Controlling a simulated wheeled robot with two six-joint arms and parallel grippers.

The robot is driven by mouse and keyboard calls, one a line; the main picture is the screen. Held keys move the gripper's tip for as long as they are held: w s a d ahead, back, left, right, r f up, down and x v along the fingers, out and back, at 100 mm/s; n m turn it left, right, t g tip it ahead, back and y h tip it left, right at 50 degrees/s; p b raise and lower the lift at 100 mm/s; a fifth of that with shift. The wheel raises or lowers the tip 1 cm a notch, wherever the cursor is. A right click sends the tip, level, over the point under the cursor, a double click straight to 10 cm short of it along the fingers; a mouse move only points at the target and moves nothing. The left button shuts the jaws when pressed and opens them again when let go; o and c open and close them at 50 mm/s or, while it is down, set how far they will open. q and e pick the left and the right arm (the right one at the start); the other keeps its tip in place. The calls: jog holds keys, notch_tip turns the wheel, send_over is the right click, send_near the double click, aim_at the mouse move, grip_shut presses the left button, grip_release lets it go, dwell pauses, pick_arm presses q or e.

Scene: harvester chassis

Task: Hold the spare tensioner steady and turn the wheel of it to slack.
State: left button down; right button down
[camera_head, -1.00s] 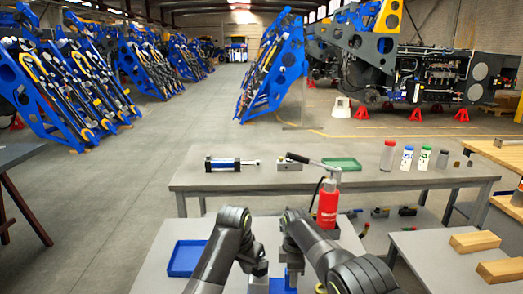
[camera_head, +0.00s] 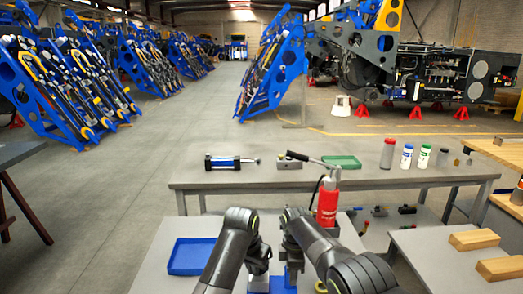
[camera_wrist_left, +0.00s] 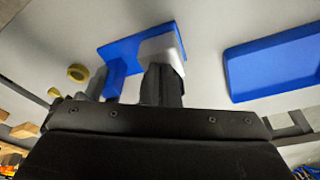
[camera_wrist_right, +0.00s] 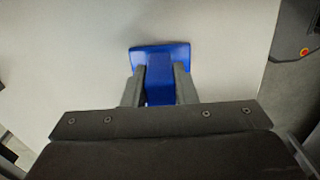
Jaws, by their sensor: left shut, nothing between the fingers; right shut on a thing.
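The spare tensioner (camera_head: 291,282) is a blue piece with a flat plate and a raised post, standing on the near table. In the right wrist view my right gripper (camera_wrist_right: 159,85) is shut around the blue post (camera_wrist_right: 160,82), with the plate showing beyond. My left gripper (camera_head: 259,272) is shut and empty, left of the tensioner. In the left wrist view its closed fingertips (camera_wrist_left: 162,75) are at a pale grey block (camera_wrist_left: 161,46) by the blue part; I cannot tell whether they touch. My arms partly hide the tensioner, and no wheel shows clearly.
A blue tray (camera_head: 190,256) lies left of my left arm. A yellow ring (camera_wrist_left: 78,73) lies on the near table. The bench (camera_head: 230,181) behind holds a cylinder, a green tray and several bottles.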

pick_arm(q)
jog(key=shift+s+d, duration=0.15)
jog(key=shift+d, duration=0.4)
pick_arm(e)
jog(key=shift+a, duration=0.1)
pick_arm(q)
jog(key=shift+s, duration=0.1)
jog(key=w+v, duration=0.1)
jog(key=v, duration=0.4)
jog(key=shift+s+d+r, duration=0.2)
jog(key=shift+s+r, duration=0.05)
jog(key=shift+r, duration=0.3)
notch_tip(320, 180, down, 6)
jog(key=w+a, duration=0.1)
jog(key=a, duration=0.1)
jog(key=shift+w+a, duration=0.2)
jog(key=shift+a, duration=0.1)
dwell(0.6)
jog(key=shift+w+d, duration=0.2)
dwell(0.5)
